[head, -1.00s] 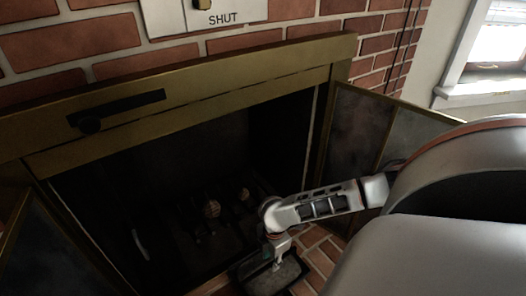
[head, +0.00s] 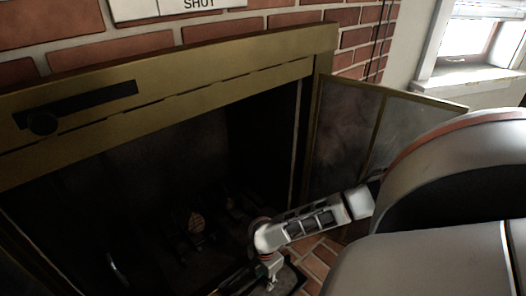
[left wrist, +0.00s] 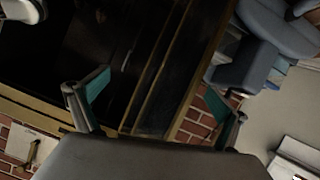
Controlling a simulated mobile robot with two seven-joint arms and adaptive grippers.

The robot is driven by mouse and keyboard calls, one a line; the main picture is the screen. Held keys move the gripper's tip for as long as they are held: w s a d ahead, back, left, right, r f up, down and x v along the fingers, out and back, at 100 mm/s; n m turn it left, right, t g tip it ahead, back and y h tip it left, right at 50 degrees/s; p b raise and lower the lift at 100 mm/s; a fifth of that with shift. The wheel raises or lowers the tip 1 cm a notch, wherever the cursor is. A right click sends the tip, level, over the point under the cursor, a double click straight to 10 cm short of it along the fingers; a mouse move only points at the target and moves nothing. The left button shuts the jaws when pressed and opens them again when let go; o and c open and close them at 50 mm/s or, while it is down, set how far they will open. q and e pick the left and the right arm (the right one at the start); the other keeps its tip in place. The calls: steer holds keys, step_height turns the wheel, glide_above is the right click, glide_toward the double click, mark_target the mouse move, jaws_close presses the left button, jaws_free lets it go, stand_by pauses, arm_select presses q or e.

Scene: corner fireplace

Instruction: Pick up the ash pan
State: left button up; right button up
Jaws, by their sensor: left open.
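A dark, shallow tray, which looks like the ash pan (head: 290,279), lies low in the head view by the firebox opening, cut off by the bottom edge. My right gripper (head: 271,274) points down at it and overlaps it in the picture. Whether its fingers are open or shut, or touch the pan, I cannot tell. My left gripper (left wrist: 157,98) is open and empty in the left wrist view, its two teal-padded fingers wide apart in front of the fireplace. I cannot make out the pan in that view.
The brass-framed fireplace (head: 180,85) has a dark firebox with logs (head: 195,221) inside. Its right glass door (head: 345,130) stands open behind my right arm. Brick wall and a window (head: 480,45) lie beyond. A blue-grey object (left wrist: 245,68) sits right in the left wrist view.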

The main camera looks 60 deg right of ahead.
steer(key=shift+f, duration=0.15)
stand_by(0.7)
steer(key=shift+w, duration=0.1)
jaws_close()
